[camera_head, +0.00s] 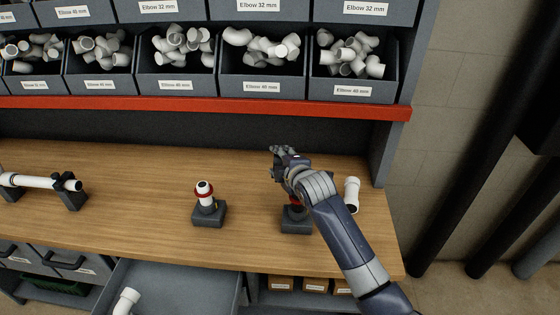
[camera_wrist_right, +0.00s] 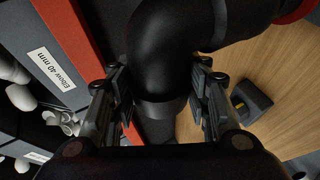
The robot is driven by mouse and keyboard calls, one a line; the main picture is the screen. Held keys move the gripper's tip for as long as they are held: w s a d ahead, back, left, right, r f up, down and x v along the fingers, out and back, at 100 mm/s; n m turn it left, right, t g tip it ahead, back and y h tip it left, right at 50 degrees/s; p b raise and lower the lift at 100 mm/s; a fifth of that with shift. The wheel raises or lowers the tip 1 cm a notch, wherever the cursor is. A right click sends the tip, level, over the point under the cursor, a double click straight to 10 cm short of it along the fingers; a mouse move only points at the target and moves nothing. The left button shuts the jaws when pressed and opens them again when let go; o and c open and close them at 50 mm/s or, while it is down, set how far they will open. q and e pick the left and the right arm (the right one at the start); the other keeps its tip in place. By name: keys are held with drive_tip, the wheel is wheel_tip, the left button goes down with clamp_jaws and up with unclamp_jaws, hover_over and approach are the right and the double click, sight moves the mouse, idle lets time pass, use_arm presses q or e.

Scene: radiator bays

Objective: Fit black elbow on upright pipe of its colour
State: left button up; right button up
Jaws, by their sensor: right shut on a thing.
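My right gripper (camera_head: 283,154) is over the bench, above a dark stand (camera_head: 296,222). In the right wrist view it is shut on a black elbow (camera_wrist_right: 165,40), with a finger on each side of the elbow's lower end. The elbow bends towards the upper right, where black pipe with a red ring (camera_wrist_right: 296,10) shows. I cannot tell whether the elbow is seated on that pipe. In the head view a bit of red (camera_head: 294,202) shows above the stand, and my gripper and arm hide most of the pipe and elbow. My left gripper is not in view.
A white upright pipe with a red ring (camera_head: 204,189) stands on another dark base (camera_head: 209,215). A loose white fitting (camera_head: 351,194) is right of my arm. A white pipe (camera_head: 28,181) lies on holders at left. Bins of white elbows (camera_head: 262,85) line the back above a red edge (camera_head: 200,104).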

drive_tip(key=shift+f+b, duration=0.75)
drive_tip(key=shift+f, duration=0.15)
drive_tip(key=shift+f+b, duration=0.7)
drive_tip(key=shift+f, duration=0.6)
drive_tip(key=o, duration=1.1)
drive_tip(key=shift+o, duration=0.2)
drive_tip(key=v, duration=1.2)
